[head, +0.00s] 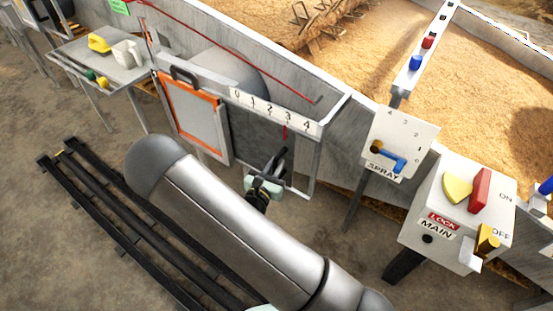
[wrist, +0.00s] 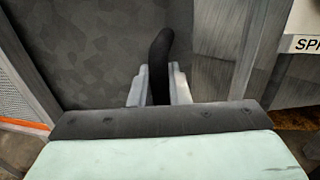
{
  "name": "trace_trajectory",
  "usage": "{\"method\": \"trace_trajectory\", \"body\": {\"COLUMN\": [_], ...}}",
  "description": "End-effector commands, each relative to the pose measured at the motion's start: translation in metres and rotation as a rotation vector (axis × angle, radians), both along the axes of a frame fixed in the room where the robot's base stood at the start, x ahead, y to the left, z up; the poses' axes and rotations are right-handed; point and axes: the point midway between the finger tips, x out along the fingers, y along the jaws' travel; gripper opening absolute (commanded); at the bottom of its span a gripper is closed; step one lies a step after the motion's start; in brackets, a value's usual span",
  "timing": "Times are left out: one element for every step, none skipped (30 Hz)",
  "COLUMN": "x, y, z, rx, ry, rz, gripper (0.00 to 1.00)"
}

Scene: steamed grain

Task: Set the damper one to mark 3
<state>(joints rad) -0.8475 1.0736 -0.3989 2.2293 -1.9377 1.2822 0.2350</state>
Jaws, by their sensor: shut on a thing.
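The damper (head: 245,140) is a dark grey sliding plate in a metal frame. Above it runs a white scale (head: 262,108) marked 0 to 4. A thin red pointer (head: 285,132) stands just under the 3; from this angle I cannot tell whether it is exactly on the mark. My gripper (head: 273,172) is shut on the damper's black handle (head: 281,155). In the wrist view the curved black handle (wrist: 160,55) stands between my two fingers, with the grey plate behind it. The handle's lower part is hidden by my gripper.
An orange-framed panel (head: 164,105) with a black handle is left of the damper. A spray dial box (head: 400,142) and a main switch box (head: 455,215) stand to the right. A small table (head: 85,55) with yellow and white items is at upper left. Black rails (head: 110,200) lie on the floor.

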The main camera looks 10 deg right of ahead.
Motion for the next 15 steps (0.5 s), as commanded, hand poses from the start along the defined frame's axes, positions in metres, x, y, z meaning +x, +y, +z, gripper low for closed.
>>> {"method": "trace_trajectory", "body": {"x": [-0.0011, -0.0013, -0.0013, -0.0013, -0.0012, -0.0012, -0.0012, -0.0012, -0.0012, -0.0012, -0.0012, -0.001, -0.001, -0.001, -0.001], "y": [0.0002, 0.0003, 0.0003, 0.0003, 0.0002, 0.0002, 0.0002, 0.0002, 0.0002, 0.0002, 0.0002, 0.0002, 0.0002, 0.0002, 0.0002], "z": [-0.0004, -0.0005, -0.0007, -0.0007, -0.0007, -0.0008, -0.0008, -0.0008, -0.0008, -0.0008, -0.0008, -0.0008, -0.0008, -0.0007, -0.0006], "rx": [0.0, 0.0, 0.0, 0.0, 0.0, 0.0, 0.0, 0.0, 0.0, 0.0, 0.0, -0.001, -0.001, -0.001, -0.001], "ry": [0.001, 0.001, 0.001, 0.001, 0.001, 0.001, 0.001, 0.001, 0.001, 0.001, 0.001, 0.001, 0.001, 0.001, 0.001], "rz": [0.002, 0.002, 0.002, 0.002, 0.002, 0.002, 0.002, 0.002, 0.002, 0.002, 0.002, 0.002, 0.002, 0.002, 0.002], "gripper": [0.0, 0.0, 0.0, 0.0, 0.0, 0.0, 0.0, 0.0, 0.0, 0.0, 0.24, 0.35, 0.35, 0.35, 0.35]}}
